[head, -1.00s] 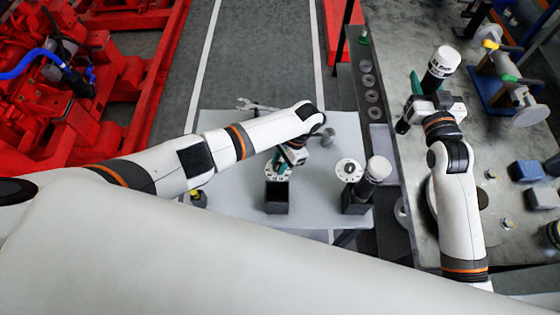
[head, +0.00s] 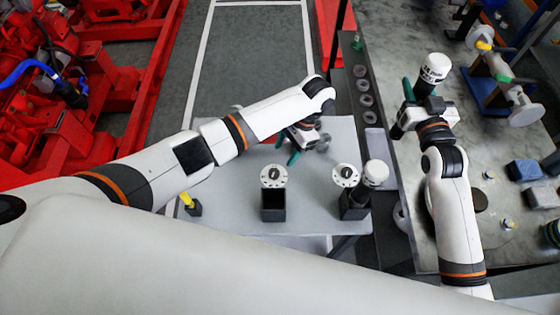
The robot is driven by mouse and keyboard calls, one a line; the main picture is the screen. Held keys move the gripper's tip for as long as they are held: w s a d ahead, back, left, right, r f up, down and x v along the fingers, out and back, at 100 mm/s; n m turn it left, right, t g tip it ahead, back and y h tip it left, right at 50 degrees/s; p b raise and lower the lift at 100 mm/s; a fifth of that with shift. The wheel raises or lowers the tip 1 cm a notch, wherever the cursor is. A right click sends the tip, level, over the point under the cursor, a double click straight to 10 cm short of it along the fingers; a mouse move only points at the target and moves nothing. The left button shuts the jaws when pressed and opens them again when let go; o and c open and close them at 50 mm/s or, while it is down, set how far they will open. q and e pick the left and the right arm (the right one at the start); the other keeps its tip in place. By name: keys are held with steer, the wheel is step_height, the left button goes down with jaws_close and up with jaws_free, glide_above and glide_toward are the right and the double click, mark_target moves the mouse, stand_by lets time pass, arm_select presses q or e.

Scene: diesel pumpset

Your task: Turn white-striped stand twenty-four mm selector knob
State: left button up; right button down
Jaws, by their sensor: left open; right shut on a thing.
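Two black stands stand on the pale table. The left stand (head: 274,207) bears a white dial (head: 274,176) with a dark knob in its middle. The right stand (head: 353,207) bears a similar dial (head: 346,176). I cannot tell which stand has white stripes; such marks are too small to see. My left gripper (head: 287,147), with green fingers, is open and empty, just beyond the left dial and apart from it. My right gripper (head: 408,103) is shut on a black cylinder with a white cap (head: 435,67), over the grey bench at the right.
Another white-capped black cylinder (head: 375,174) stands close beside the right dial. A small yellow-topped block (head: 191,204) is at the table's left edge. Several metal rings (head: 364,85) lie on the dark strip by the bench. Red machinery (head: 100,80) fills the far left.

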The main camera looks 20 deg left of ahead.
steer(key=shift+f, duration=0.1)
arm_select(q)
steer(key=v, duration=0.3)
steer(key=shift+r, duration=0.15)
steer(key=shift+s+d, duration=0.1)
stand_by(0.3)
